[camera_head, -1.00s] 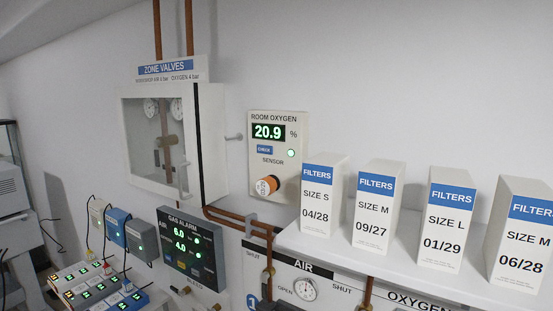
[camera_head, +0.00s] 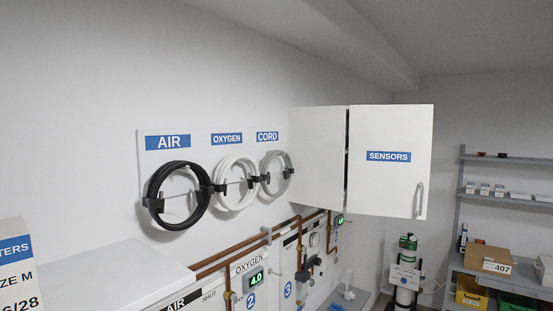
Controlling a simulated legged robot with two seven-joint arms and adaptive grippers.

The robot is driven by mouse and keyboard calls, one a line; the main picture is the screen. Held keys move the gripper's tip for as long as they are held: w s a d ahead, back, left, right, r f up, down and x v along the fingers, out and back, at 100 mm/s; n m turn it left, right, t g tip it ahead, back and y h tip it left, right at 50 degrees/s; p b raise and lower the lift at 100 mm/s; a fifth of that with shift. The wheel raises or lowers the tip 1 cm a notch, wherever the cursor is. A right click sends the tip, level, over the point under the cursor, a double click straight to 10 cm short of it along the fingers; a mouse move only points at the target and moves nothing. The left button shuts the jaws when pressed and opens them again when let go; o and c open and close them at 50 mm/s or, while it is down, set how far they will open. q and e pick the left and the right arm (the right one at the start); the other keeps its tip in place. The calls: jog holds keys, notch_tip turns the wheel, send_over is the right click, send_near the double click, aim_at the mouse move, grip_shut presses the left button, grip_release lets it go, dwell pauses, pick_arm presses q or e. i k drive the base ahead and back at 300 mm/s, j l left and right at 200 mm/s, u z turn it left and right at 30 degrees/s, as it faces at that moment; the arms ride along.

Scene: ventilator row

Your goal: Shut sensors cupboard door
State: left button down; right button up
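The sensors cupboard (camera_head: 317,155) is a white box on the wall, right of centre. Its door (camera_head: 385,185) is white with a blue SENSORS label (camera_head: 388,156). The door stands open, swung out from the wall, with its labelled outer face towards me. A narrow dark gap shows at its left edge beside the cupboard. A grey upright handle (camera_head: 419,200) sits near the door's lower right edge. The cupboard's inside is hidden. Neither of my grippers is in view.
Coiled hoses and a cord (camera_head: 179,196) hang on the wall left of the cupboard. Gas panels (camera_head: 250,285) with copper pipes run below. Shelving (camera_head: 503,195) with boxes stands at the far right.

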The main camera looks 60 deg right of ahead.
aim_at(389, 145)
jog(key=z, duration=2.6)
